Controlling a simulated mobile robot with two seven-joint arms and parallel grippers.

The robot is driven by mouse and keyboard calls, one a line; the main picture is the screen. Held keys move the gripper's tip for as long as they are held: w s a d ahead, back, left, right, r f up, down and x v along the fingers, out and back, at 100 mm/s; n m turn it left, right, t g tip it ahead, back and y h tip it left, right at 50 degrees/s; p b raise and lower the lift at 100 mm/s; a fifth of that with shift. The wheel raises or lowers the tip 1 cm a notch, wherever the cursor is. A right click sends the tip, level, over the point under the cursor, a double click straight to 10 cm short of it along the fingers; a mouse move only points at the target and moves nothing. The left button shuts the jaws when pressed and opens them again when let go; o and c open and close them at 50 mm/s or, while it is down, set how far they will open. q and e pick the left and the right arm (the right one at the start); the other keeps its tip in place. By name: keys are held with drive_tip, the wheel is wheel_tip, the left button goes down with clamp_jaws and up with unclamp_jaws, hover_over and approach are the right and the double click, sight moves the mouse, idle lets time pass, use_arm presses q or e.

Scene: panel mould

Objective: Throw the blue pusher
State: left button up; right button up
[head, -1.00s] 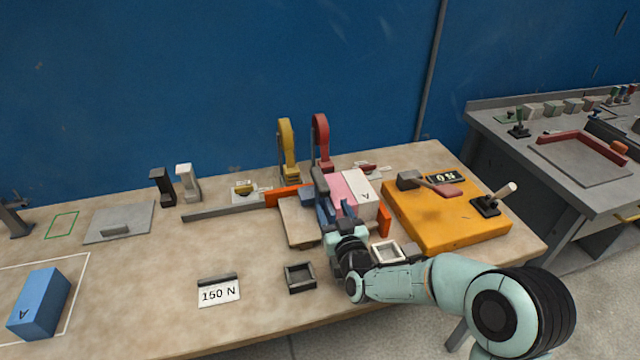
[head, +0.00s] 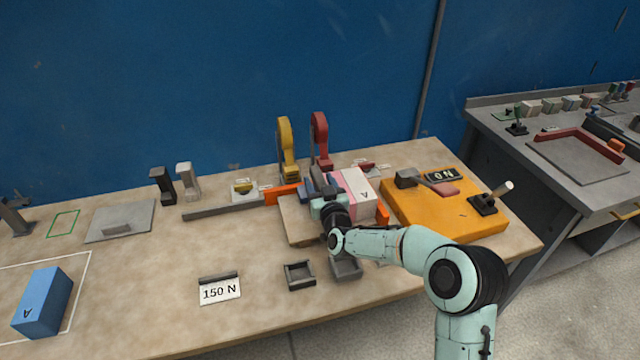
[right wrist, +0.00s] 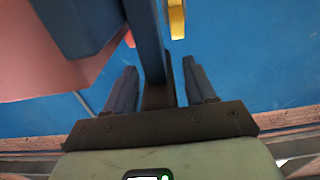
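The blue pusher (head: 307,187) is at the left of the pink and white blocks, on the beige mould base. It is small and partly hidden by my right gripper in the head view. In the right wrist view a long dark-blue bar (right wrist: 147,35) reaches down between the fingers, beside a wider blue block (right wrist: 78,22). My right gripper (right wrist: 160,88) is open, with a finger on each side of the bar and a visible gap on the right. In the head view it (head: 325,198) is at the pusher. I cannot tell whether it touches. My left gripper is not in view.
Pink (head: 342,190) and white (head: 360,195) blocks stand right of my gripper. Yellow (head: 286,145) and red (head: 320,140) levers stand upright behind. An orange box (head: 450,225) with a switch is at right. A blue block (head: 42,302) lies at far left.

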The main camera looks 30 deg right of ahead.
clamp_jaws()
drive_tip(key=w+a, duration=0.3)
drive_tip(key=a, duration=0.9)
drive_tip(key=w+a, duration=0.2)
drive_tip(key=a, duration=1.1)
drive_tip(key=shift+w+p, duration=0.4)
drive_tip(key=shift+p, duration=0.05)
drive_tip(key=shift+c, duration=0.2)
unclamp_jaws()
drive_tip(key=shift+o, duration=1.1)
drive_tip(key=shift+a, duration=0.1)
